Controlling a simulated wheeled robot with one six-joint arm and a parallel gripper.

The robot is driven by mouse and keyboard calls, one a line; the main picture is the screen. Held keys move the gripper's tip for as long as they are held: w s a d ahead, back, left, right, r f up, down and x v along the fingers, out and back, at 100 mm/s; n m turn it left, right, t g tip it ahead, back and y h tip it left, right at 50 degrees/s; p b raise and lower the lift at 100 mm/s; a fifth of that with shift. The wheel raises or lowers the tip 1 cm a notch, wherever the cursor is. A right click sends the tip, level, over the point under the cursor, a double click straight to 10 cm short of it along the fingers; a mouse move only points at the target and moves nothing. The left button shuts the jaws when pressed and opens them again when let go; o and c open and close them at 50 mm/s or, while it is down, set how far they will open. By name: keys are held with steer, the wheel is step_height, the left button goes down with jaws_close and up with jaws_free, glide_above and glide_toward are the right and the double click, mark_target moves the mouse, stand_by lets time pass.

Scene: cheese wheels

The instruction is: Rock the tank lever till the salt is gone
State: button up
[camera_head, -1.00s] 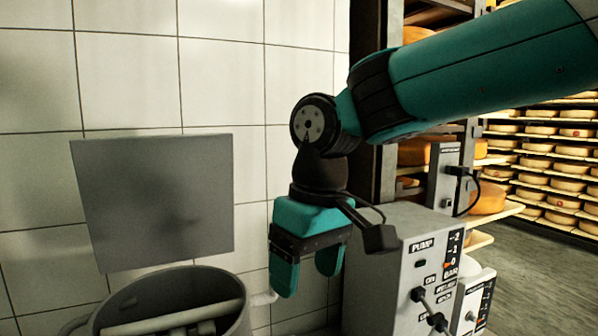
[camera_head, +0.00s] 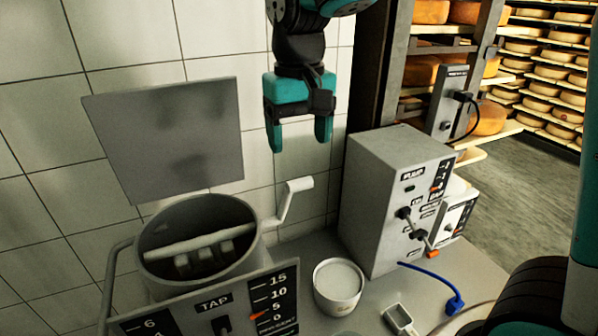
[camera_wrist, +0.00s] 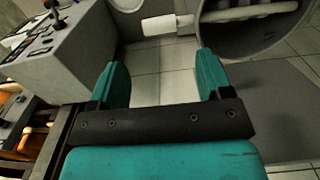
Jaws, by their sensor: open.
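The grey round tank (camera_head: 247,262) stands open at the left, with a pale shaft (camera_head: 205,240) and paddles across its dark inside. The tank lever (camera_head: 297,186) is a white crank with a short handle at the tank's right side. It also shows in the wrist view as a white handle (camera_wrist: 160,25), ahead of the fingertips. My gripper (camera_head: 298,146) points down, open and empty, a little above the lever handle and apart from it. Its open fingers also show in the wrist view (camera_wrist: 162,65). I cannot make out salt inside the tank.
A grey pump box (camera_head: 385,200) stands right of the lever.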

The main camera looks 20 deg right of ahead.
step_height(320, 180, down, 8)
steer(key=shift+f+p, duration=0.1)
steer(key=shift+p, duration=0.3)
steer(key=shift+c, duration=0.4)
